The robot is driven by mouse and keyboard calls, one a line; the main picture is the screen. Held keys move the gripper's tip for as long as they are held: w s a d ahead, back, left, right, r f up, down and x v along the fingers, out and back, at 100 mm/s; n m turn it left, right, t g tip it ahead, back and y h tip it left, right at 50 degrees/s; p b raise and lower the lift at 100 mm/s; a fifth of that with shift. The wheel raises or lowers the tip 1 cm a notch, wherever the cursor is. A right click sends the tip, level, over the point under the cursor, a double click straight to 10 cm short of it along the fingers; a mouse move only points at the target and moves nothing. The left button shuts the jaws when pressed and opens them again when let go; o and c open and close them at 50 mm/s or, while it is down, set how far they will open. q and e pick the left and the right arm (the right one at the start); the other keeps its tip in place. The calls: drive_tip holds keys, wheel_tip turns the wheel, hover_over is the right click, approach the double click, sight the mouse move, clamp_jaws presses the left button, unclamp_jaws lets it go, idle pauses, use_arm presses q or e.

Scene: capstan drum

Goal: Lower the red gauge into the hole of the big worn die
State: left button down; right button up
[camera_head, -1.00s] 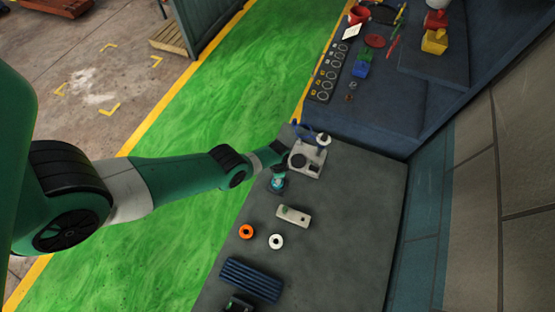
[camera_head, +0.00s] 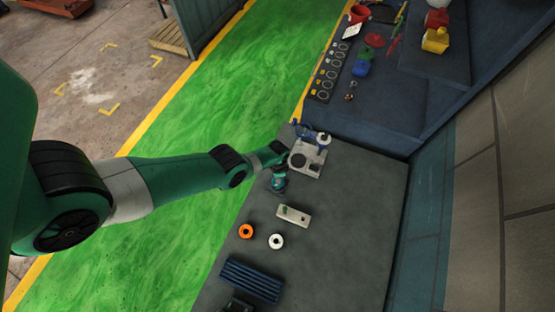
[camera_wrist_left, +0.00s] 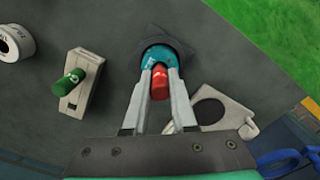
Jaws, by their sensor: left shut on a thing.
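The red gauge (camera_wrist_left: 163,86) is between the two fingers of my left gripper (camera_wrist_left: 161,72), which is shut on it. In the left wrist view the gauge's far end overlaps a teal round die (camera_wrist_left: 150,56) on a dark square pad (camera_wrist_left: 188,50). The fingers hide part of the contact, so I cannot tell whether the gauge is in the hole or just above it. In the head view the teal die (camera_head: 279,183) stands under my left gripper (camera_head: 279,166), and the gauge is not clearly visible. My right gripper is not in view.
A pale block (camera_head: 293,215) with a green plug lies nearby, with an orange ring (camera_head: 246,231) and a white ring (camera_head: 277,241). A pale fixture (camera_head: 308,160) with a round dark opening stands close behind. A blue ribbed tray (camera_head: 251,280) lies in front. The bench's right side is clear.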

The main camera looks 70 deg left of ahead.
use_arm(q)
drive_tip(key=shift+f+b, duration=0.7)
drive_tip(key=shift+f, duration=0.05)
idle(2.3)
drive_tip(key=c, duration=0.6)
unclamp_jaws()
drive_tip(key=shift+c, duration=0.2)
